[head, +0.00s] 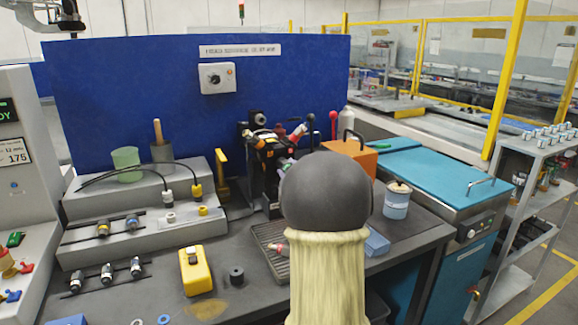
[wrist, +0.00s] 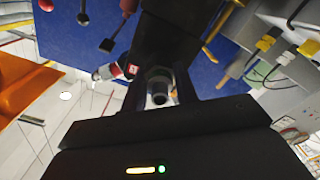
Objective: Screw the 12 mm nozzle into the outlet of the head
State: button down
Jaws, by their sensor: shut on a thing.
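The head (head: 266,165) is a dark assembly with coloured fittings in front of the blue panel. My own arm covers part of the area to its right in the head view. In the wrist view the head (wrist: 165,38) is the dark block beyond my fingers. My gripper (wrist: 160,97) is shut on a short dark, round nozzle (wrist: 159,84), just below that block in the picture. I cannot tell whether the nozzle touches the outlet or sits in it; its size marking is not readable. My gripper is hidden in the head view.
Stepped racks at the left carry several fittings (head: 103,228). A yellow box (head: 195,271), a small dark cylinder (head: 236,276) and a drip grate (head: 272,240) lie on the bench. A labelled can (head: 397,199) and an orange box (head: 347,153) stand to the right.

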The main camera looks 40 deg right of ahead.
jog(key=shift+m+p, duration=0.45)
jog(key=shift+m, duration=0.35)
jog(key=shift+r+m+p, duration=0.1)
jog(key=shift+m+p, duration=1.3)
jog(key=shift+m, duration=0.2)
jog(key=shift+m+p, duration=2)
jog(key=shift+m, duration=0.6)
jog(key=shift+m+p, duration=1.3)
jog(key=shift+m, duration=0.5)
